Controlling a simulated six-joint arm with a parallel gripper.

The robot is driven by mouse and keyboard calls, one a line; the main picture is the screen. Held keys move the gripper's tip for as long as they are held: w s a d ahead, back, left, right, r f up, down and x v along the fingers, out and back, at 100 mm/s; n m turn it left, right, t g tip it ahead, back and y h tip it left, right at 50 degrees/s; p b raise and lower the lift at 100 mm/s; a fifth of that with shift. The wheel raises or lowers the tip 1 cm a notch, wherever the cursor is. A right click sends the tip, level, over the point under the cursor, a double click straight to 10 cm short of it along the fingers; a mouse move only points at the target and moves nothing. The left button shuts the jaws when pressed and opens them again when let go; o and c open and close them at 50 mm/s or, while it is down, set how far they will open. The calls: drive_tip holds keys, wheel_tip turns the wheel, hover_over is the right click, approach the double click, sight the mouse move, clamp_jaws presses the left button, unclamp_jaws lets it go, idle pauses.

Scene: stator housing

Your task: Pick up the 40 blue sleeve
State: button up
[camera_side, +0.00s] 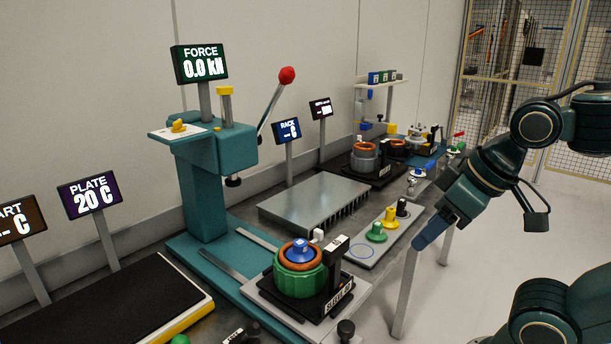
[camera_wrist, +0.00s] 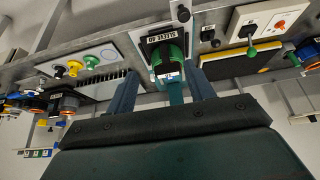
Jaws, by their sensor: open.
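A blue knobbed part (camera_side: 299,249) sits inside the orange ring on top of a green ribbed housing (camera_side: 301,281), in a black fixture with a sleeve label (camera_side: 338,296). The green housing also shows in the wrist view (camera_wrist: 168,55), between and beyond my fingers. My gripper (camera_side: 420,242) is at the right, above the bench's front edge and apart from the fixture. In the wrist view my gripper (camera_wrist: 164,75) has its two fingers spread with nothing held.
A grey tray holds green (camera_side: 376,232), yellow (camera_side: 391,217) and black (camera_side: 402,207) knobbed parts and an empty blue circle (camera_side: 361,252). A teal press (camera_side: 205,180) and finned plate (camera_side: 314,200) stand behind. More ringed housings (camera_side: 365,157) stand farther back.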

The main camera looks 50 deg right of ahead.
drive_tip(key=w+r+n+g, duration=0.35)
drive_tip(key=w+n, duration=0.55)
drive_tip(key=w, duration=0.4)
drive_tip(key=n+g, duration=0.2)
drive_tip(key=n, duration=0.7)
hover_over(300, 242)
drive_tip(key=shift+a+f, duration=0.15)
drive_tip(key=shift+f, duration=6.45)
drive_tip(key=shift+f, duration=2.6)
